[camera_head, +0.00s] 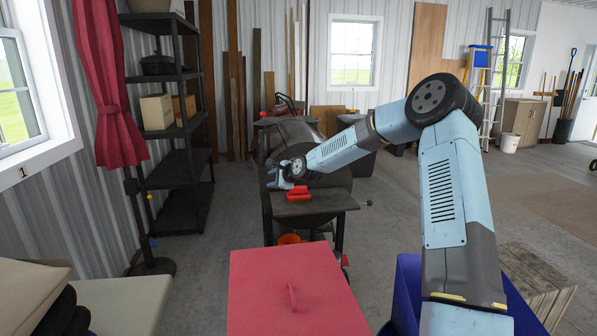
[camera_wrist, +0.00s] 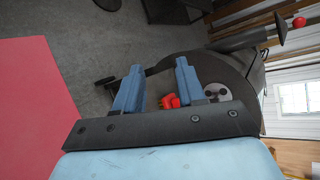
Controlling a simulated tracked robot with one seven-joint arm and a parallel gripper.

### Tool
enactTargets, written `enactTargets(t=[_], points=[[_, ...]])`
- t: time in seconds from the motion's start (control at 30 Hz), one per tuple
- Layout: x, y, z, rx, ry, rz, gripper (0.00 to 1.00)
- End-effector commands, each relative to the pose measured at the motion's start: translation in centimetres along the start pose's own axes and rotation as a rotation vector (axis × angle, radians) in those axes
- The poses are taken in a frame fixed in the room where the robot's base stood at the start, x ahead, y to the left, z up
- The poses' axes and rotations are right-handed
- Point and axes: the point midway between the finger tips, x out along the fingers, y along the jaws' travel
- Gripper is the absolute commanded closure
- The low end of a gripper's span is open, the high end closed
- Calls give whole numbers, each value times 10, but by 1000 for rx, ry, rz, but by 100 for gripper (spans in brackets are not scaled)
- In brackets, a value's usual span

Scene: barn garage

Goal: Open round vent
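A black barrel grill (camera_head: 325,203) stands ahead of me; it also fills the right of the wrist view (camera_wrist: 235,67). A round grey vent (camera_wrist: 217,89) with dark holes sits on its end, just right of my right finger in the wrist view. The lower part of the vent is hidden by my gripper's base. I cannot make out the vent in the head view, where my arm's end is in front of that area. My gripper (camera_wrist: 159,66) has its two blue fingers spread apart with nothing between them. It also shows small beside the grill in the head view (camera_head: 276,180).
A red object (camera_head: 298,193) lies on the grill's dark side shelf (camera_head: 325,204). A red-topped box (camera_head: 285,275) stands close in front of me. A black shelf rack (camera_head: 175,150) is at left. Open floor lies to the right, with a wooden crate (camera_head: 535,280).

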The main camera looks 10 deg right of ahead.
Motion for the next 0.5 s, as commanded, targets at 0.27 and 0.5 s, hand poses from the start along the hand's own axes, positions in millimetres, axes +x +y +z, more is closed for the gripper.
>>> enactTargets(t=[0.27, 0.5], points=[[39, -20, -52, 379, -73, -168, 61], [58, -38, -114, 718, -136, -333, 61]])
